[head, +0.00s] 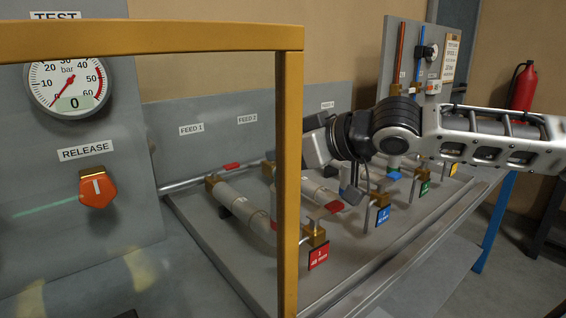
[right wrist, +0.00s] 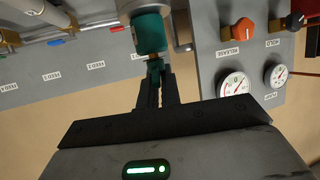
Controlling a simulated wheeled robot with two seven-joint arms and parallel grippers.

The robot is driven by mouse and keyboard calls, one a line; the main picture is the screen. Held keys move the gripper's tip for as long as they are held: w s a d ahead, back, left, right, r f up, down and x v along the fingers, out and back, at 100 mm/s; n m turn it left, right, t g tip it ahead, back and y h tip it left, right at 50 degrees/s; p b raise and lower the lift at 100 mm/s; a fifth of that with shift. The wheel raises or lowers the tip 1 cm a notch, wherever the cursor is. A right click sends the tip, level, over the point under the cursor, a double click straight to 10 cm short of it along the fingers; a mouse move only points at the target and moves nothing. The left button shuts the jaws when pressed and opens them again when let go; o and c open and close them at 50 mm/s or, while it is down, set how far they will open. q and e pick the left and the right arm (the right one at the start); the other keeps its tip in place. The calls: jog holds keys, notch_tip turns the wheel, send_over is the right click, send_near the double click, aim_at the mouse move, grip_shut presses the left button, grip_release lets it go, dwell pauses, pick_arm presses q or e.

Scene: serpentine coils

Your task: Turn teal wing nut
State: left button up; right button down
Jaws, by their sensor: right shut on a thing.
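In the right wrist view a teal cylindrical part (right wrist: 151,33) stands right at the fingertips of my right gripper (right wrist: 155,72). I cannot make out the wings of the nut. In the head view my right gripper (head: 318,146) reaches in from the right above the pipe bench. Its fingertips and the teal part are hidden there, with the yellow post in front. My left gripper does not show.
A yellow frame (head: 289,180) stands close in front. The grey bench (head: 240,285) carries pipes, red and blue levers and coloured tags. A panel at left has a gauge (head: 67,85) reading 0 and an orange release knob (head: 97,188). A red extinguisher (head: 523,87) hangs at far right.

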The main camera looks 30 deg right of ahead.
jog(key=f+m+h+b, duration=0.1)
jog(key=b, duration=0.1)
jog(key=shift+f+h+b, duration=0.25)
jog(key=shift+h+b, duration=0.05)
jog(key=shift+b, duration=0.1)
jog(key=shift+m+t+h+b, duration=0.3)
jog(key=shift+m+h+b, duration=0.15)
jog(key=shift+b, duration=0.4)
jog(key=shift+m+h+b, duration=0.85)
jog(key=shift+h+b, duration=0.1)
jog(key=shift+b, duration=0.3)
jog(key=m+h+b, duration=0.2)
jog(key=shift+r+h, duration=0.2)
jog(key=shift+h, duration=0.2)
pick_arm(q)
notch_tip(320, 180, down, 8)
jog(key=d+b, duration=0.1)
jog(key=b, duration=0.1)
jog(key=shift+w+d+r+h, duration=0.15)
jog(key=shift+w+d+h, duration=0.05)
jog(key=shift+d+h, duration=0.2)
pick_arm(e)
jog(key=shift+r+m+h, duration=0.15)
jog(key=shift+m+h, duration=1.05)
jog(key=shift+m, duration=0.2)
jog(key=c, duration=1.6)
grip_release()
jog(key=shift+s+r, duration=0.1)
jog(key=shift+r, duration=0.1)
